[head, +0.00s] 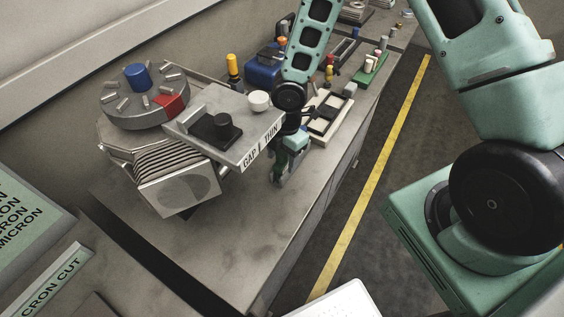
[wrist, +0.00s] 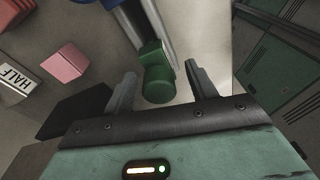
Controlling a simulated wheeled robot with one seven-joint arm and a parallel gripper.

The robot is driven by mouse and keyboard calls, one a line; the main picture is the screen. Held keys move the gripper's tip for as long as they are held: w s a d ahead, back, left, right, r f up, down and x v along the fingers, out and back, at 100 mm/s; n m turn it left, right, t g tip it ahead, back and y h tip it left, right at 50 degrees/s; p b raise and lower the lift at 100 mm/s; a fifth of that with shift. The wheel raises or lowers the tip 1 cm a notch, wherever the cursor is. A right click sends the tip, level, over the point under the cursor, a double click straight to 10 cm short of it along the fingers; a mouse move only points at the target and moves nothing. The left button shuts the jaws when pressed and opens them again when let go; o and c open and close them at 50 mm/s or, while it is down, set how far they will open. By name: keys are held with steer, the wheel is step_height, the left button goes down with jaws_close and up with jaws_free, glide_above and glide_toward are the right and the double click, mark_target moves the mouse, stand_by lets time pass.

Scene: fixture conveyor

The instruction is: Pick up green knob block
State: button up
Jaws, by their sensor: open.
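The green knob block (wrist: 158,84) shows in the wrist view, just above the picture's middle, with its rounded knob end toward my gripper. My gripper (wrist: 160,74) is open, with one finger on each side of the knob and visible gaps between. Contact with the knob is not visible. In the head view my gripper (head: 280,176) hangs low by the bench's front edge, right of the labelled plate. I cannot make out the green knob block there; my arm and gripper may hide it.
In the wrist view a pink block (wrist: 65,62) and a block marked HALF (wrist: 17,76) lie to the left. In the head view the grey plate (head: 245,128) with a black knob (head: 217,127) stands close left of my gripper. The bench front (head: 245,235) is clear.

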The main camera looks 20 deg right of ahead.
steer(key=shift+f, duration=0.3)
jaws_close()
steer(key=shift+r, duration=0.1)
